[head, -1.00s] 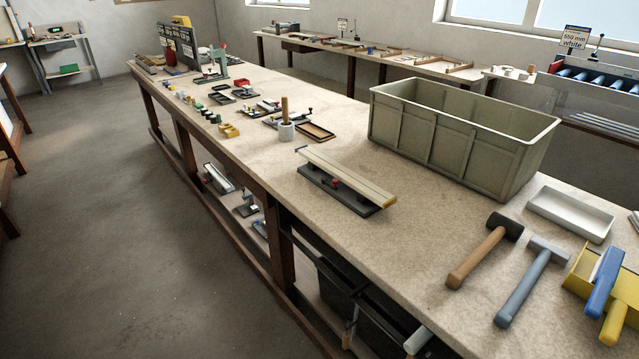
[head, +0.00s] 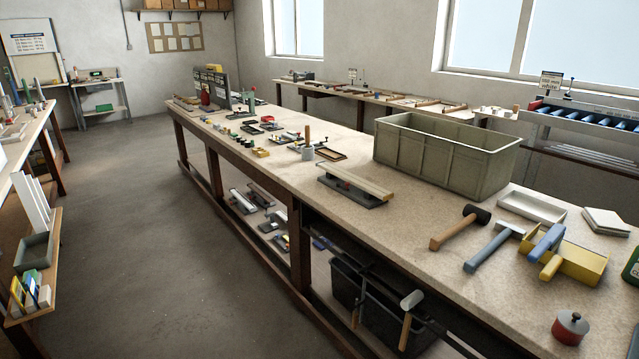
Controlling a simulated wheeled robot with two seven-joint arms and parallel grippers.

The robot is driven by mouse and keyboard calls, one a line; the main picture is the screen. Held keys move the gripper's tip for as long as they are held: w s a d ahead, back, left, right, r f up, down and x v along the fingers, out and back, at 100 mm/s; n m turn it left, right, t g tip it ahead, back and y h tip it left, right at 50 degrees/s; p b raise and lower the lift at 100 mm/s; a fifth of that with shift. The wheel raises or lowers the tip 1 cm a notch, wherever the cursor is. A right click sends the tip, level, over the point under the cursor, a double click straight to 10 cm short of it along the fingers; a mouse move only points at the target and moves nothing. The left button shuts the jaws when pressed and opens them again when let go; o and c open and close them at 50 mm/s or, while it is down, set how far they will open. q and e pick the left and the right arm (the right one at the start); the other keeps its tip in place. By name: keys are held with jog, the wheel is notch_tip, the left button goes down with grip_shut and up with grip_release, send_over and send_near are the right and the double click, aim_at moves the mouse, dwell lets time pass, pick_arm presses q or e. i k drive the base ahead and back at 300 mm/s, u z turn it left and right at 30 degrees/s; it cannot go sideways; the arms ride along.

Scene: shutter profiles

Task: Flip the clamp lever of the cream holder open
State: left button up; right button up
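A long cream profile (head: 362,181) lies on a dark base (head: 368,201) on the near part of the long bench. A small red part (head: 342,185) shows at the base's front side; it may be a clamp lever, but it is too small to tell whether it is open or shut. I cannot tell for sure that this is the cream holder; several smaller fixtures (head: 287,137) stand farther along the bench. Neither of my grippers is in the head view.
A large grey-green crate (head: 440,160) stands behind the cream profile. The floor (head: 150,250) left of the bench is clear.

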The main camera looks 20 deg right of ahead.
aim_at(338, 185)
jog(key=u, duration=0.1)
jog(key=i, duration=1.55)
jog(key=z, duration=1.3)
jog(key=i, duration=0.8)
jog(key=z, duration=0.95)
